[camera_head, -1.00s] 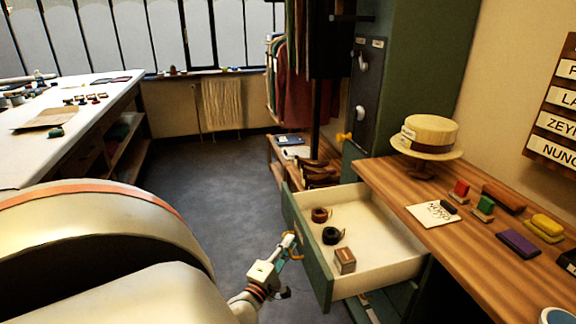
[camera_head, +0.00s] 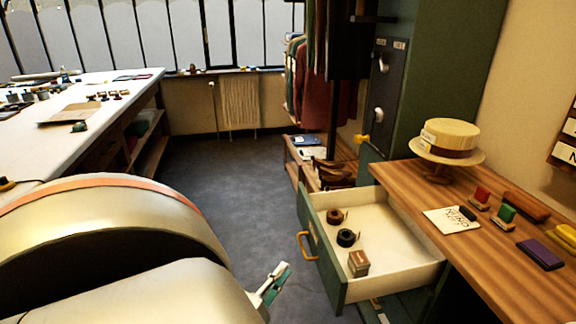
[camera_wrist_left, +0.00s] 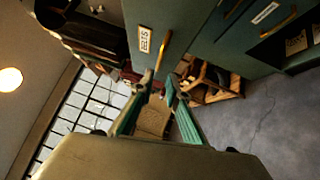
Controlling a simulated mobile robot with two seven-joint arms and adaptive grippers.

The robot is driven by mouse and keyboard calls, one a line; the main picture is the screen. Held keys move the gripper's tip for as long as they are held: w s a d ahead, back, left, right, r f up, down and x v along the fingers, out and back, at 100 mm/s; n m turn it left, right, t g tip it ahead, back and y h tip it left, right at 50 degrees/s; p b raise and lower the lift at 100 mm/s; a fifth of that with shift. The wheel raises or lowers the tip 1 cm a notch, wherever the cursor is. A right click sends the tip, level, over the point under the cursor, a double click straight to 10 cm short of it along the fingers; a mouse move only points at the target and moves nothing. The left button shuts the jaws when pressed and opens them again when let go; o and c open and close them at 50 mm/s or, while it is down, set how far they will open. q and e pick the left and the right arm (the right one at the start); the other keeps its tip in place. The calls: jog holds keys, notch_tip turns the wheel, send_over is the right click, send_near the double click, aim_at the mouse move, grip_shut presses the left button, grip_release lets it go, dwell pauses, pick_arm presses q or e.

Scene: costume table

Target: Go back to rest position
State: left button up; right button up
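My left gripper (camera_head: 282,268) is in the lower middle of the head view, left of the open drawer (camera_head: 323,258) and below its yellow handle (camera_head: 304,246). It is apart from the handle. In the left wrist view, its teal fingers (camera_wrist_left: 160,84) stand apart with nothing held between them. That view also shows a green front with a label and a yellow handle (camera_wrist_left: 164,50) beyond the fingertips. The drawer is pulled out and holds two dark rolled belts (camera_head: 346,238) and a small brown box (camera_head: 358,262). My right gripper is not in view.
A wooden counter (camera_head: 400,178) at the right carries a straw hat (camera_head: 449,137), stamps and a card. A long white table (camera_head: 50,148) stands at the left. Grey floor (camera_head: 220,185) between them is clear. A low wooden shelf (camera_head: 305,178) stands beyond the drawer.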

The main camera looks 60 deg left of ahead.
pick_arm(q)
jog(key=shift+s, duration=0.15)
jog(key=shift+d, duration=0.1)
dwell(0.4)
jog(key=s+d+f+m+g+h+p, duration=0.1)
jog(key=d+f+m+g+h, duration=0.1)
jog(key=d+m, duration=0.7)
jog(key=s+d+f+m+g+h+p, duration=0.1)
jog(key=s+d+f+m+g+h, duration=0.1)
jog(key=d+m, duration=0.8)
jog(key=s+d+f+m+g+h+p, duration=0.1)
jog(key=d+f+m+g+h, duration=0.2)
jog(key=d+m+h, duration=0.3)
jog(key=d+f+m, duration=0.1)
jog(key=d+m, duration=0.2)
jog(key=d, duration=0.3)
jog(key=shift+s+f+p, duration=0.15)
jog(key=shift+f+p, duration=0.05)
jog(key=shift+p, duration=0.1)
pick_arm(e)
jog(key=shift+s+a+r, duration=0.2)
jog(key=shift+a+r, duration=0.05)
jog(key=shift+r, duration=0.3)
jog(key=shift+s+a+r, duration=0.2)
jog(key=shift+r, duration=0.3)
